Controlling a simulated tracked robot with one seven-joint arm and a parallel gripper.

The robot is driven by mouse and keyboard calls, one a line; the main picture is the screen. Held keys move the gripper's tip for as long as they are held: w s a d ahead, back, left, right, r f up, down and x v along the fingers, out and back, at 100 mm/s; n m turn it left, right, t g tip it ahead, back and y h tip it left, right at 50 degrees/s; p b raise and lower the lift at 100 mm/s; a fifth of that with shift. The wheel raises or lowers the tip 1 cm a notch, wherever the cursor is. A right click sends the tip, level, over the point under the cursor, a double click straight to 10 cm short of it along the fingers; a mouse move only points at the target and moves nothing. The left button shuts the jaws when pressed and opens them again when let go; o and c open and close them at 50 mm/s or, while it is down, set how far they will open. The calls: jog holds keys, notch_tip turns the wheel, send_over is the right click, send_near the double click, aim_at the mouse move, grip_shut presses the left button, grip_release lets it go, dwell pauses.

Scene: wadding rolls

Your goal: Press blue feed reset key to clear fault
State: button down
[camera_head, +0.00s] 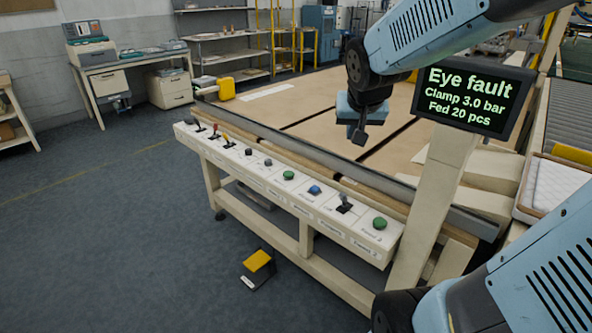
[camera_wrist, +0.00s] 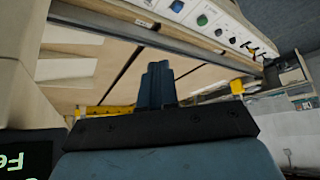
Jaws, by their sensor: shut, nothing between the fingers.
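The blue key (camera_head: 314,190) sits on the long cream control panel (camera_head: 262,168), between a green button (camera_head: 288,175) to its left and a black lever (camera_head: 344,204) to its right. In the wrist view the blue key (camera_wrist: 176,6) shows at the top edge, with the green button (camera_wrist: 202,20) beside it. My gripper (camera_head: 360,138) is shut and empty, pointing down above the table behind the panel, apart from the key. Its closed fingers (camera_wrist: 157,70) show in the wrist view. The display (camera_head: 470,97) reads "Eye fault, Clamp 3.0 bar, Fed 20 pcs".
Another green button (camera_head: 380,223) is at the panel's right end; levers and dark knobs (camera_head: 248,152) line its left part. A rail (camera_head: 330,166) runs behind the panel. The display's cream post (camera_head: 440,180) stands right of my gripper. A yellow pedal (camera_head: 257,262) lies on the floor.

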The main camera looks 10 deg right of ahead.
jog(key=w+f+m+t, duration=0.1)
jog(key=w+f, duration=0.3)
jog(key=w, duration=0.2)
jog(key=w+f+m, duration=0.1)
jog(key=w+f, duration=0.3)
jog(key=w, duration=0.2)
jog(key=m+t+y, duration=0.1)
jog(key=m+y, duration=0.1)
jog(key=y, duration=0.1)
send_over(316, 189)
notch_tip(316, 189, down, 11)
jog(key=shift+w+d, duration=0.15)
jog(key=shift+w, duration=0.05)
jog(key=shift+f, duration=0.1)
jog(key=shift+f, duration=4.25)
jog(key=shift+f, duration=0.1)
jog(key=shift+s+f, duration=0.1)
jog(key=shift+f, duration=0.15)
jog(key=shift+f, duration=0.5)
jog(key=shift+r, duration=0.95)
